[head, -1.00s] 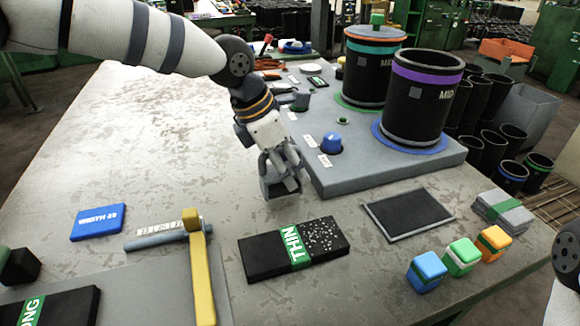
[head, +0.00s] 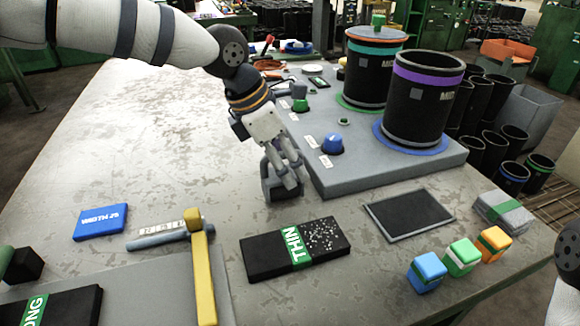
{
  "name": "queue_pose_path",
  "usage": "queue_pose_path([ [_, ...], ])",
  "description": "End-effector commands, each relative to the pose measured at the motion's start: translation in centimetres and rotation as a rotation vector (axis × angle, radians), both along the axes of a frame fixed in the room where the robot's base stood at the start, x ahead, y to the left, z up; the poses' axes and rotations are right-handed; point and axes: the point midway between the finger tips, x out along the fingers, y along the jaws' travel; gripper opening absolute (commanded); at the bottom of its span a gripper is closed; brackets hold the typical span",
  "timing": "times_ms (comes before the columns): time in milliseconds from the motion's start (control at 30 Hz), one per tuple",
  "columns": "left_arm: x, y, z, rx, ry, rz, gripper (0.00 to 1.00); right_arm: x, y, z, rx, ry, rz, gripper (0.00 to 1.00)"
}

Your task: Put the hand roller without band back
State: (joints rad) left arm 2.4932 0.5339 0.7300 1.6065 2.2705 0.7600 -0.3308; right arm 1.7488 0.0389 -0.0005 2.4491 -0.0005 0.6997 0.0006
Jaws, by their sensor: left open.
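My left gripper (head: 285,180) is open, pointing down near the front left corner of the raised grey board. Its fingers are at a small dark grey block (head: 272,190) on the table, which they partly cover. This block may be the hand roller without band; I see no coloured band on its visible part. Whether the fingers touch it, I cannot tell. Another dark block with a green part (head: 22,266) is at the left edge, cut off by the frame. My right gripper is not in view; only part of my right arm shows at the right edge.
The grey board (head: 390,172) carries two large black drums, a blue knob (head: 332,143) and a green knob (head: 300,105). A black THIN pad (head: 262,258), a framed dark mat (head: 408,214), a yellow bar (head: 204,275) and coloured cubes lie in front. The table's left middle is clear.

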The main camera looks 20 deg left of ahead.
Motion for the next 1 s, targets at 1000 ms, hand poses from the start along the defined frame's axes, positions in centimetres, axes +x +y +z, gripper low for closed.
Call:
queue_pose_path([
  [1000,-2.4,3.0,9.0,0.0,-0.002,-0.001,0.62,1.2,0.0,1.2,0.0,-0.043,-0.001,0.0],
])
